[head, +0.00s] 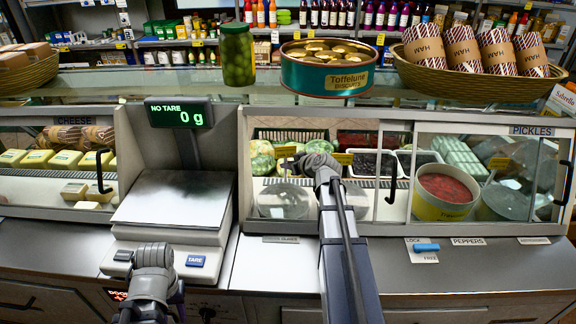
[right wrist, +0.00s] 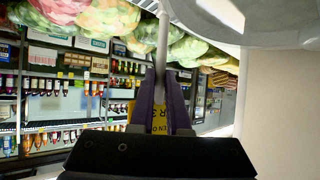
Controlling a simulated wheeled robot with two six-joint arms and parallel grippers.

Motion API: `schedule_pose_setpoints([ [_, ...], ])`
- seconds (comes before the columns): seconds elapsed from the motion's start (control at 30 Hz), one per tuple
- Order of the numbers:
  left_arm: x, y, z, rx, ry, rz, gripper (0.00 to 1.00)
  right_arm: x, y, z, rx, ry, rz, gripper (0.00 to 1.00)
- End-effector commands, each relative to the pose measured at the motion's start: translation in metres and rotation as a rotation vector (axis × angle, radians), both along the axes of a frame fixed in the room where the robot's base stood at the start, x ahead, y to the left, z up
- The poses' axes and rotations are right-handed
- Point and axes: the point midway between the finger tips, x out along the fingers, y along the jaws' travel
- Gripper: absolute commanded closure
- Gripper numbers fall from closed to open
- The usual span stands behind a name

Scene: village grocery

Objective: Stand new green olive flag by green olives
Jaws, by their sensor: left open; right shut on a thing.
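My right gripper (head: 306,166) reaches into the glass display case at its middle section. In the right wrist view the gripper (right wrist: 165,88) is shut on a yellow flag (right wrist: 158,112) with dark lettering, only partly readable. A thin pale stem (right wrist: 162,45) extends away beyond the fingertips. In the head view I cannot tell the held flag from the yellow tags near the gripper. My left gripper (head: 153,256) is open, low in front of the scale. A jar of green olives or pickles (head: 238,55) stands on the counter top. Green olives inside the case cannot be made out clearly.
Round tubs (head: 283,201) stand behind the glass around my right arm. A pale round surface (right wrist: 240,18) is close by in the right wrist view. A dark door handle (head: 393,178) is right of the arm. The scale (head: 172,205) stands left.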

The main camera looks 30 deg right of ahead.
Motion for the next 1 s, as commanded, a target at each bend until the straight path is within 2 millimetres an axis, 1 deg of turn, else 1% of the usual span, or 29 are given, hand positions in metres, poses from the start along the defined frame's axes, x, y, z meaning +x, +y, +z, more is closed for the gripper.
schedule_pose_setpoints([
  [0.23, 0.0, 0.0, -0.001, 0.0, 0.0, 0.0, 0.57, 0.0, 0.0, -0.001, 0.0, 0.0, 0.0, 1.0],
  [0.6, 0.0, 0.0, -0.01, 0.0, 0.0, 0.0, 0.57, 0.0, 0.0, -0.01, 0.0, 0.0, 0.0, 1.0],
  [1.0, 0.0, 0.0, -0.01, 0.0, 0.0, 0.0, 0.57, 0.0, 0.0, -0.01, 0.0, 0.0, 0.0, 1.0],
])
